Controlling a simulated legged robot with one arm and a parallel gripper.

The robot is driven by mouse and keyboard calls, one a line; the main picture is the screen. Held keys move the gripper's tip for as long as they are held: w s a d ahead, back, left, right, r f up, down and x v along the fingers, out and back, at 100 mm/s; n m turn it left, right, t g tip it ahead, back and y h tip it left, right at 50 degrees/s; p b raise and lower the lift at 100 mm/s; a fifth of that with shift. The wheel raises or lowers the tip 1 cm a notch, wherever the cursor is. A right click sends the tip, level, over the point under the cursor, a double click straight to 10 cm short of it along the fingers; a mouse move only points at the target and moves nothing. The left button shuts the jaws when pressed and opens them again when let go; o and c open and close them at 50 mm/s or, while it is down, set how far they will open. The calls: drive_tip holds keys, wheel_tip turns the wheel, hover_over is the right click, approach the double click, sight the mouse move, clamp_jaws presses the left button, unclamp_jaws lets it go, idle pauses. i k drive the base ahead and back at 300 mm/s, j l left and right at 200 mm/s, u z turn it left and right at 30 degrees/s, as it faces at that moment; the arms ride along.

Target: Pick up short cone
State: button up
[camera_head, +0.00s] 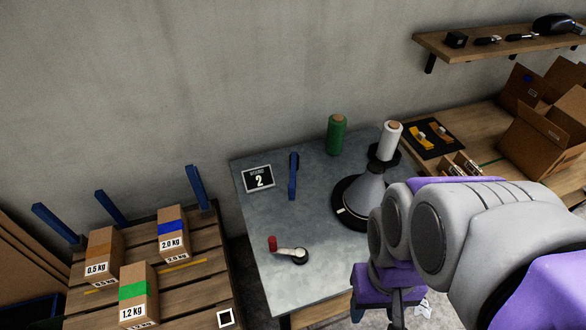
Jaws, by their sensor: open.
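A green thread cone (337,135) stands upright at the back of the grey table. A white thread cone (389,142) sits at the top of a grey conical stand (363,192) with a black round base, at the table's right. I cannot tell from labels which one is the short cone. My gripper (392,310) hangs low at the table's front right edge, below my purple and grey arm. It is open, seems empty, and is apart from both cones. Its fingertips are partly cut off or hidden.
A slatted pallet (185,290) with weight-marked boxes is at left. A wooden bench (450,130) with cartons is at right.

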sight(365, 193)
drive_tip(key=i+l+u, duration=0.15)
drive_tip(key=l+u, duration=0.35)
drive_tip(key=l, duration=0.65)
drive_tip(key=l+u, duration=0.45)
drive_tip(key=l, duration=0.7)
drive_tip(key=k, duration=0.05)
